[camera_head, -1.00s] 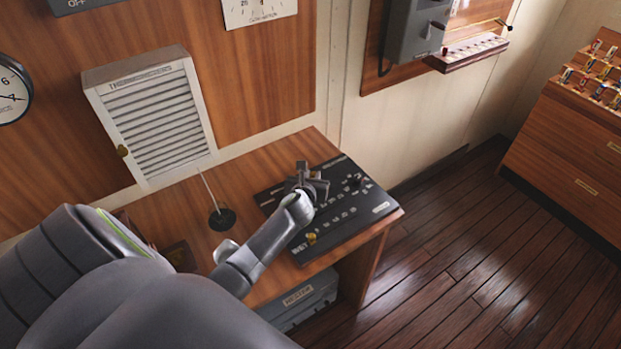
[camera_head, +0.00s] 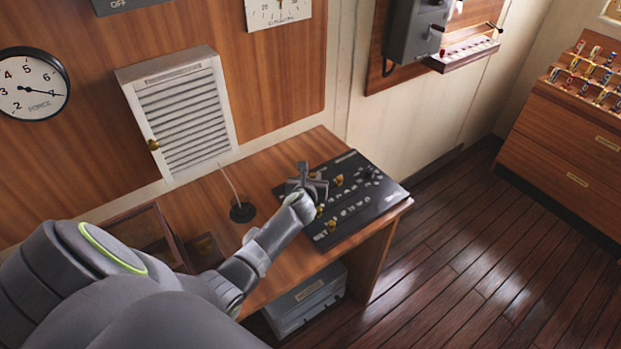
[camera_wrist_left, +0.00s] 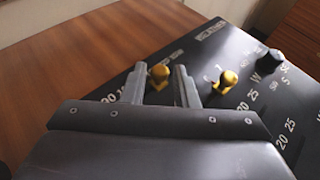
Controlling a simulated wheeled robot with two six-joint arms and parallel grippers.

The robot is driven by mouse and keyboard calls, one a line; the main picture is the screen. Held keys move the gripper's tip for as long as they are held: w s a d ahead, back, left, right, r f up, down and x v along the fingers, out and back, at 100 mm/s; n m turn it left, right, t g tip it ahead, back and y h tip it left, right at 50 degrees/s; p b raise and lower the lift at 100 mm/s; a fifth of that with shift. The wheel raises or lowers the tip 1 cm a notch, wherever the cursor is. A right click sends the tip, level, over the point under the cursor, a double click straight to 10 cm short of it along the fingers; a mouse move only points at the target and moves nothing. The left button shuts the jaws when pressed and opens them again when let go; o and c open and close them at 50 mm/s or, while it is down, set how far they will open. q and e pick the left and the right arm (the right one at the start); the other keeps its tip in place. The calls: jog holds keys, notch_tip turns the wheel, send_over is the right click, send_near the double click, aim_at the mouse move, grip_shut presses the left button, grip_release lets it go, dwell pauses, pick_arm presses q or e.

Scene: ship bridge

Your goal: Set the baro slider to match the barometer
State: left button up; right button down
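A black slider panel (camera_head: 375,210) with white markings lies on the wooden desk. My left gripper (camera_head: 308,178) is above its left side. In the left wrist view the two fingers (camera_wrist_left: 161,80) are apart, with a yellow knob (camera_wrist_left: 160,74) showing between their tips; I cannot tell whether they touch it. A second yellow knob (camera_wrist_left: 228,78) stands to the right, outside the fingers. Which knob is the baro slider is not readable. A square white-faced gauge (camera_head: 278,12) is cut off at the top; I cannot tell whether it is the barometer. My right gripper is not in view.
A round dial marked FORCE (camera_head: 34,84) hangs at left, beside a white louvred cabinet (camera_head: 180,112). A thin stick on a black base (camera_head: 242,212) stands on the desk left of the panel. A black knob (camera_wrist_left: 269,61) is farther right. The wooden floor at right is clear.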

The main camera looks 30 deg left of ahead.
pick_arm(q)
jog(key=shift+s, duration=0.2)
jog(key=shift+s+r, duration=0.1)
jog(key=v, duration=1.7)
jog(key=shift+p, duration=0.45)
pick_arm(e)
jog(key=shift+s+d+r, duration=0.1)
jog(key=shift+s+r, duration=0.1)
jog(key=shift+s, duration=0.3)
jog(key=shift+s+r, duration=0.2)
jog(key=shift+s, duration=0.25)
pick_arm(q)
jog(key=shift+d, duration=0.1)
